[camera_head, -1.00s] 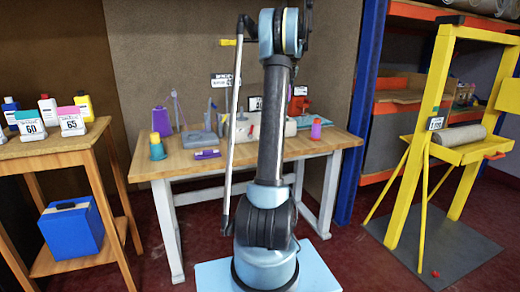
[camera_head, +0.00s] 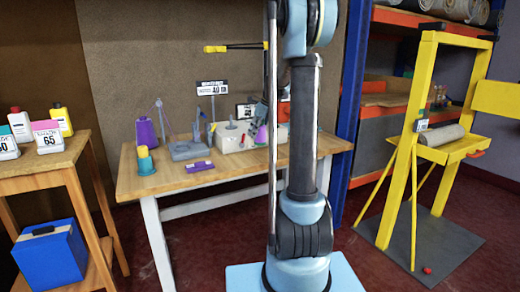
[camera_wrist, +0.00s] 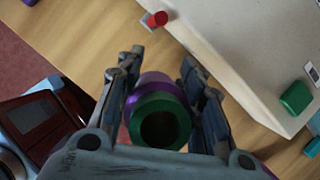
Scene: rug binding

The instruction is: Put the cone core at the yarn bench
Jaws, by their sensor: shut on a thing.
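The cone core (camera_wrist: 160,101), purple with a green ring around its open end, is held between the fingers of my gripper (camera_wrist: 160,70) in the wrist view. The fingers press on it from both sides, above a wooden top. In the head view a pink-purple cone (camera_head: 262,134) shows beside my arm, in front of a cream machine; it looks like the held core, but my fingers there are unclear. The wooden bench (camera_head: 165,181) has white legs. A purple yarn cone (camera_head: 145,132) and a yellow-and-teal cone (camera_head: 145,161) stand on its left part.
The cream machine (camera_head: 232,138) sits towards the bench's right, with a grey stand (camera_head: 185,151) left of it and a purple box (camera_head: 200,165) in front. A small table (camera_head: 60,160) with bottles is at left, a yellow frame (camera_head: 401,150) at right. The bench's front strip is mostly clear.

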